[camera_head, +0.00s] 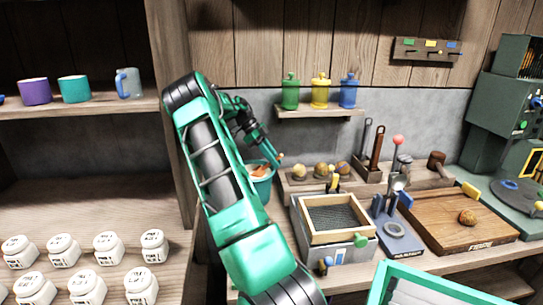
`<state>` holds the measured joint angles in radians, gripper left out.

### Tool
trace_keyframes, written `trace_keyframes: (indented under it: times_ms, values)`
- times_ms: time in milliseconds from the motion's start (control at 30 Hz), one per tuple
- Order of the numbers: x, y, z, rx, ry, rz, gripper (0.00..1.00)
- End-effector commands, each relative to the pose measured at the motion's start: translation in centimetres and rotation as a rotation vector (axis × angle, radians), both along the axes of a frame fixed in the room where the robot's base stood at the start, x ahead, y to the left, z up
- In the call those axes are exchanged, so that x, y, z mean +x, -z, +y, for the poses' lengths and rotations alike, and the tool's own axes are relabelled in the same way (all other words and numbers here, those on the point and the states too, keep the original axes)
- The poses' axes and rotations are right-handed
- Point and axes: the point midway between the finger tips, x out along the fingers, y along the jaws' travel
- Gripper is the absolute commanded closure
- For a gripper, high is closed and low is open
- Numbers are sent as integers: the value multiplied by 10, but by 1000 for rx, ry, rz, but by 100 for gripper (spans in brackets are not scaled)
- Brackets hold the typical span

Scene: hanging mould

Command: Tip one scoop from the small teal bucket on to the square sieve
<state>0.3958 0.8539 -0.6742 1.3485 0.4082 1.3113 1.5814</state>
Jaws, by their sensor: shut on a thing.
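The small teal bucket (263,189) stands on the bench just right of my green arm, which hides part of its left side. Something orange-brown (258,171) shows at its mouth; I cannot tell whether it is the scoop or the contents. My gripper (272,160) points down at the bucket's rim and is shut on a thin orange-pink piece, which looks like the scoop's handle. The square sieve (308,236) has a pale wooden frame and dark mesh. It sits on a grey box to the right of the bucket, apart from my gripper.
A wooden rack with several round pieces (320,170) stands behind the sieve. Upright tools (377,147) and a blue stand (396,228) are to the right, beside a wooden board (455,222). A green-framed tray (420,288) is at front. Coloured jars (320,92) sit on a shelf above.

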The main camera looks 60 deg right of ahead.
Motion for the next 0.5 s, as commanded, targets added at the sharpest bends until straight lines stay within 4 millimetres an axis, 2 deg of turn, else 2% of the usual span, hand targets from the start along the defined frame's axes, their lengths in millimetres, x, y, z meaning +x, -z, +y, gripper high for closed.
trace_keyframes:
  times_ms: [300,500]
  values:
    - [-1,26,0,2,1,0,100]
    - [0,37,0,1,1,0,100]
